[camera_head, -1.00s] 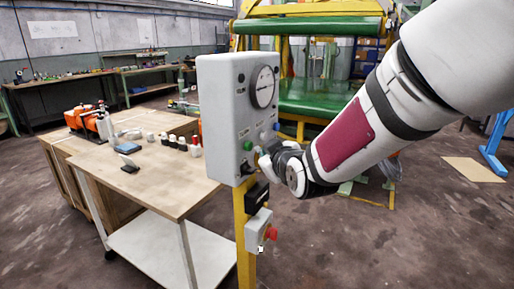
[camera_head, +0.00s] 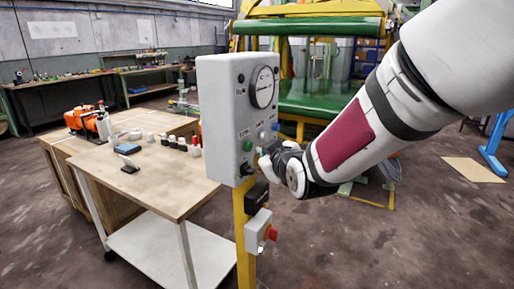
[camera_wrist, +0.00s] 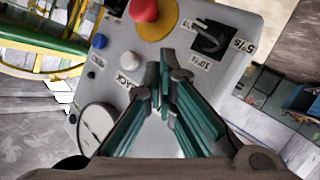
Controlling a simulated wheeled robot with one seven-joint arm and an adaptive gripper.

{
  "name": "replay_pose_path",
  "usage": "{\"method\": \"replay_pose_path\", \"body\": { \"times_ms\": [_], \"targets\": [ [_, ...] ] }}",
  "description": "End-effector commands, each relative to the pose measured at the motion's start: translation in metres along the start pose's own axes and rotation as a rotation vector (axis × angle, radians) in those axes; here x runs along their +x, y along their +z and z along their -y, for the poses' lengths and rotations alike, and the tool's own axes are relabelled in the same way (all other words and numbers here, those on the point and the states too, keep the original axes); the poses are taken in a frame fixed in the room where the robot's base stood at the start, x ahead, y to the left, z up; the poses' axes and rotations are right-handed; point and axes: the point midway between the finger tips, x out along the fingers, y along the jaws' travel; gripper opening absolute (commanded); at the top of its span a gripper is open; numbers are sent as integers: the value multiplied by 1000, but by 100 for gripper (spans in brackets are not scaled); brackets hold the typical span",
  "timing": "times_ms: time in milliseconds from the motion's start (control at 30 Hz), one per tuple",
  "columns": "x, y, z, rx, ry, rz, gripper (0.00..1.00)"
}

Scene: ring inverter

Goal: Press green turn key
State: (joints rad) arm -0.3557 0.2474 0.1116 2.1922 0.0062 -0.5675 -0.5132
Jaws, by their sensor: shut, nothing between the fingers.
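The grey control box (camera_head: 222,120) stands on a yellow post. Its green turn key (camera_head: 248,145) shows in the head view on the front face, below the gauge and left of the blue button (camera_head: 276,127). My gripper (camera_head: 262,160) is right in front of the lower front face, just below and to the right of the green key. In the wrist view my gripper (camera_wrist: 166,72) has its teal fingers shut and empty, with the tips over the panel. The green key does not show there; the fingers may hide it. I cannot tell whether the tips touch the panel.
In the wrist view a red button (camera_wrist: 143,9), a black selector knob (camera_wrist: 209,39), a white button (camera_wrist: 127,58) and a gauge (camera_wrist: 97,122) surround the fingers. A small box with a red stop button (camera_head: 270,233) hangs lower on the post. A wooden table (camera_head: 160,190) stands left.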

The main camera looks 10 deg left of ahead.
Motion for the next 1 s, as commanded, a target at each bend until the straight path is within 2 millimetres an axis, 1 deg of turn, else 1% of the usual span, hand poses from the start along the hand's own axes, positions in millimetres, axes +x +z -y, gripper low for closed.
{"method": "replay_pose_path", "body": {
  "times_ms": [233,500,1000],
  "targets": [
    [1,0,0,0,0,0,0],
    [6,-4,4,0,0,0,0],
    [7,-5,5,0,0,0,0]
  ]
}}
